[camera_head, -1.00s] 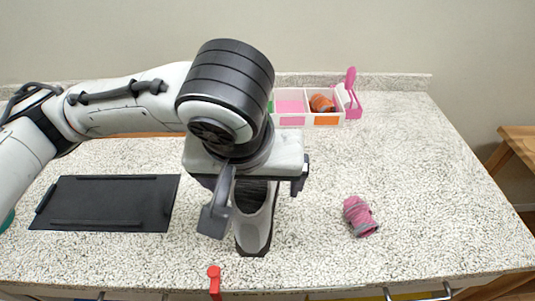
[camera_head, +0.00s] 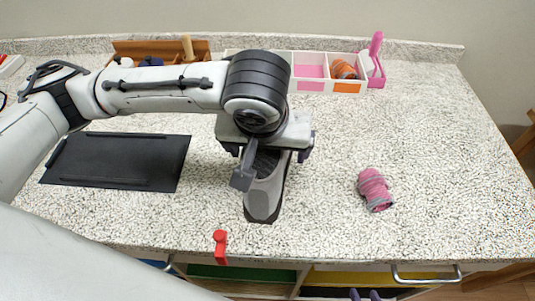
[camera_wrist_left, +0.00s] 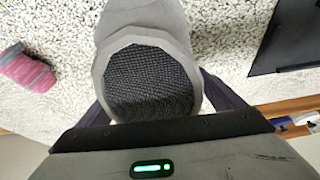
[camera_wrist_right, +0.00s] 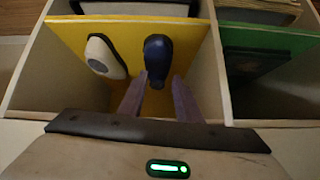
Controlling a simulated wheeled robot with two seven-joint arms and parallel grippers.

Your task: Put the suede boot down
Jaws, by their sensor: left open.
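The grey suede boot (camera_head: 263,198) stands upright on the speckled counter, below my left gripper. My left gripper (camera_head: 275,158) is open, with its fingers on either side of the boot's upper part. In the left wrist view the boot's dark ribbed opening (camera_wrist_left: 152,78) lies between the spread fingers. I cannot tell whether they touch it. My right gripper (camera_wrist_right: 160,82) shows in its wrist view over a yellow-backed compartment, fingers apart, close to a dark blue object (camera_wrist_right: 158,55). Its fingertips show at the bottom edge of the head view.
A black mat (camera_head: 117,162) lies left of the boot. A pink and grey bundle (camera_head: 375,190) lies right. A divided white tray (camera_head: 310,86) stands at the back. A red clamp-like object (camera_head: 220,246) is at the front edge.

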